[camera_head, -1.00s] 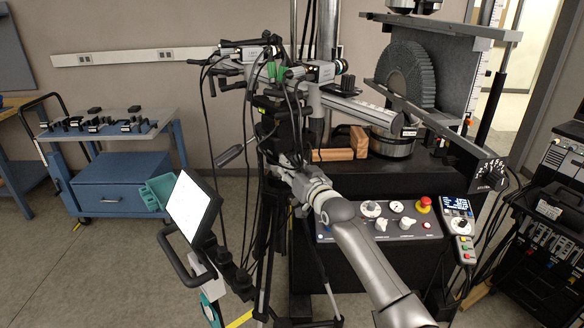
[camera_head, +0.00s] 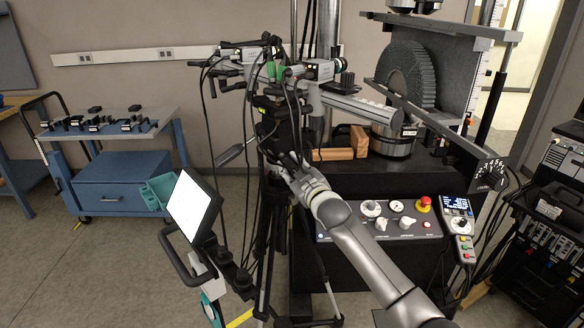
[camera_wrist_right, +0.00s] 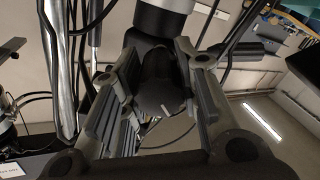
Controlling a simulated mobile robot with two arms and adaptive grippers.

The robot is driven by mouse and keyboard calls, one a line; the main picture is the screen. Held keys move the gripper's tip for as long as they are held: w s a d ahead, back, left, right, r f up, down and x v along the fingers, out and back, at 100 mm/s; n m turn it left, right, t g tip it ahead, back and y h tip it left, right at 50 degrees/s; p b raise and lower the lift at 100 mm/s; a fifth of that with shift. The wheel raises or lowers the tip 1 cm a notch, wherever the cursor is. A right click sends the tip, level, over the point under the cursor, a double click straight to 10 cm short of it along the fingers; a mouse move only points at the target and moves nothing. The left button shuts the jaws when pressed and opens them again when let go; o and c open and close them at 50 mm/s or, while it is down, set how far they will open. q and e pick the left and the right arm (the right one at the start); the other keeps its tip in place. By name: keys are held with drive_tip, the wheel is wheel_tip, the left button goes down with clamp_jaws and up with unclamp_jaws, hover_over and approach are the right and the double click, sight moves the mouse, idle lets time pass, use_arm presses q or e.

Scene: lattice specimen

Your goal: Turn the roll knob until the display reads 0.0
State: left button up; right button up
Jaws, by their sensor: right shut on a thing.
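The camera rig (camera_head: 292,75) stands on a black tripod (camera_head: 268,215) in the middle of the head view. My right gripper (camera_head: 284,160) is at the tripod head below the cameras, partly hidden by cables and dark parts. In the wrist view, the fingers of my right gripper (camera_wrist_right: 156,98) stand on both sides of a dark rounded knob (camera_wrist_right: 158,82) with a small pale mark, and are shut on it. The tilted tablet (camera_head: 194,207) at the tripod's left has a bright white screen, and no reading can be made out. My left gripper is not in view.
Loose cables hang around the rig. Behind it is a black machine with a control panel (camera_head: 385,222) and a handheld pendant (camera_head: 459,226). A blue cart (camera_head: 115,185) stands at the left and a black equipment cart (camera_head: 550,215) at the right.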

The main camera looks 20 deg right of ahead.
idle(0.3)
drive_tip(key=o, duration=1)
drive_tip(key=s, duration=0.4)
drive_tip(key=s+d, duration=0.1)
drive_tip(key=s, duration=0.7)
drive_tip(key=shift+d, duration=0.3)
